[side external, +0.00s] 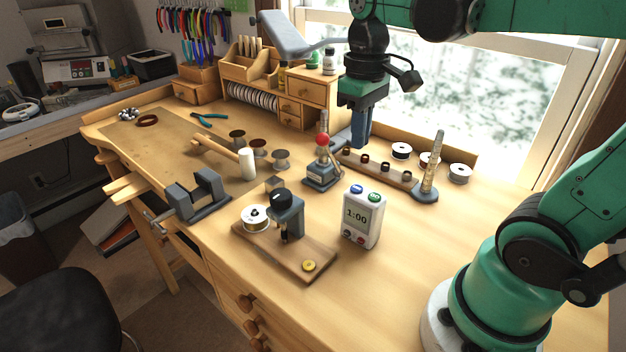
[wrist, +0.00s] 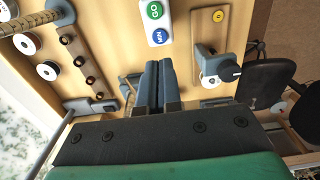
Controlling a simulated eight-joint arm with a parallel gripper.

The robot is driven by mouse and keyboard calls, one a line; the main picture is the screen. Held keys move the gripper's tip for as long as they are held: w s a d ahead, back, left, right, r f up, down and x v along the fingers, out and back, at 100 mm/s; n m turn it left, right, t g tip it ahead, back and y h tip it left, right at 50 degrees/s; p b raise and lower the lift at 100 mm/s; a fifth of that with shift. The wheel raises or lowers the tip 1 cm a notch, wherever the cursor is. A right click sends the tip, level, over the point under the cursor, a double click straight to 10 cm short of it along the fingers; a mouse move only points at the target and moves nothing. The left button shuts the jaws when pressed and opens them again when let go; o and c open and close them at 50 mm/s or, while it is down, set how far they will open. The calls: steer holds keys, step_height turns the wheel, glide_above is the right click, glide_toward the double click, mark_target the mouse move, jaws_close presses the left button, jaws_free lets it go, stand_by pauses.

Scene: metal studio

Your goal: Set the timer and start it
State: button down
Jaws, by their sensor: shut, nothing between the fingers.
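The timer (side external: 363,216) is a small white box standing upright on the wooden bench, with a display reading 1:00. On its top are a blue button (side external: 357,189) and a green button (side external: 375,197). In the wrist view the timer's top shows at the upper middle, with the green button (wrist: 154,10) marked GO and the blue button (wrist: 160,36) marked MIN. My gripper (side external: 361,146) is shut and empty, pointing down above the bench, behind and higher than the timer. In the wrist view my gripper (wrist: 161,66) shows its closed fingertips just below the blue button in the picture, apart from it.
A grey device on a wooden board (side external: 318,262) stands left of the timer. A red-knobbed press (side external: 322,172) stands behind. The bench right of the timer is clear.

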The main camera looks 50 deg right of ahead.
step_height(320, 180, up, 7)
glide_above(357, 188)
steer(key=shift+a+f, duration=0.1)
steer(key=shift+f, duration=0.05)
steer(key=shift+f, duration=0.15)
stand_by(0.3)
step_height(357, 188, down, 14)
steer(key=shift+r, duration=0.1)
stand_by(0.5)
